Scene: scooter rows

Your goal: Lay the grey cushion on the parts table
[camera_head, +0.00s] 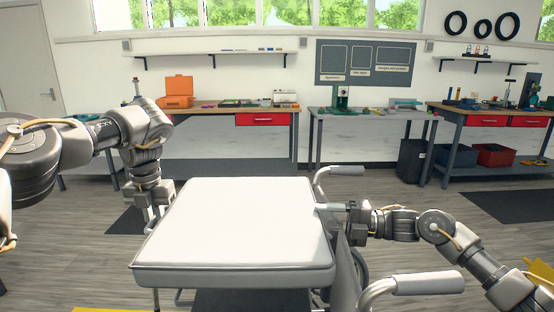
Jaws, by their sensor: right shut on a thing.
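The grey cushion (235,220), a pale, thick square pad with a darker edge band, lies flat in the middle foreground. My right gripper (328,207) reaches in from the right and is shut on the cushion's right edge. My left gripper (150,222) points down beside the cushion's left edge, partly hidden behind it; I cannot tell whether it is open or touching. Several tables stand along the back wall; which is the parts table is not clear. A grey-topped table (370,116) stands at the centre back.
A wheelchair-like frame with grey-padded handles (430,284) is under and right of the cushion. A bench with a red drawer (262,119) stands back left, another bench (480,110) back right. A dark bin (410,160) stands between tables. The floor (420,190) ahead is mostly clear.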

